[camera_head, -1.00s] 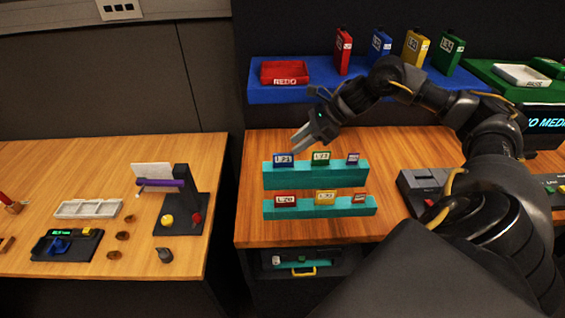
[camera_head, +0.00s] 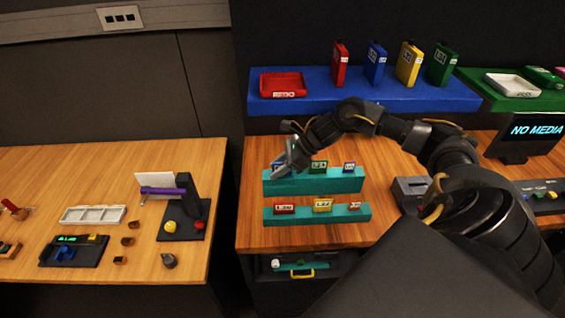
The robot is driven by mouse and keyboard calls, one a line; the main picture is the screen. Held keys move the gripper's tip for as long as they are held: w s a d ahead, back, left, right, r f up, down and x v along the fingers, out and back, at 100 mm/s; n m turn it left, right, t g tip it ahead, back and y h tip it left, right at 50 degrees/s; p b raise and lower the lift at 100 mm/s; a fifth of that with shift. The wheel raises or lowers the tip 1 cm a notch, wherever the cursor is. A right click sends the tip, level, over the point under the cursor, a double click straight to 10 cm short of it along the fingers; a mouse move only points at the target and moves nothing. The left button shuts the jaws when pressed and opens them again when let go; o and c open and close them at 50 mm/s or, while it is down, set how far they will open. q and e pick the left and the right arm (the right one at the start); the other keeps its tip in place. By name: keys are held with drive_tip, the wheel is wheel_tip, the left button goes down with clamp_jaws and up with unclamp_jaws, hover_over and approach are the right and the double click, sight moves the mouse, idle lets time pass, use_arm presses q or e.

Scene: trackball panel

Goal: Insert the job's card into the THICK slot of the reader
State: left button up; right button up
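Cards stand in two teal racks. The upper rack (camera_head: 330,184) holds a blue card (camera_head: 276,167), a green card (camera_head: 318,167) and a small blue-purple card (camera_head: 349,168). The lower rack (camera_head: 338,216) holds a red card (camera_head: 284,209), a yellow card (camera_head: 322,205) and a small red card (camera_head: 354,206). My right gripper (camera_head: 283,169) is at the blue card and partly covers it; whether its fingers are closed on the card is unclear. A grey device (camera_head: 408,190), perhaps the reader, is partly hidden by my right arm; its slots cannot be made out. My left gripper is out of view.
A monitor (camera_head: 533,131) reads NO MEDIA. A blue shelf (camera_head: 340,93) behind holds a red tray (camera_head: 283,84) and several coloured boxes. A green shelf (camera_head: 500,97) holds a white tray (camera_head: 512,85). A separate left table (camera_head: 120,170) carries other small items.

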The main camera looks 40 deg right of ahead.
sight(274, 163)
clamp_jaws()
idle(0.3)
drive_tip(key=shift+r+b, duration=0.45)
drive_tip(key=shift+b, duration=0.15)
wheel_tip(274, 163, up, 2)
drive_tip(key=shift+d+r+b, duration=0.1)
drive_tip(key=shift+b, duration=0.75)
drive_tip(key=s+r+b, duration=0.8)
drive_tip(key=s+r, duration=0.2)
drive_tip(key=s, duration=0.4)
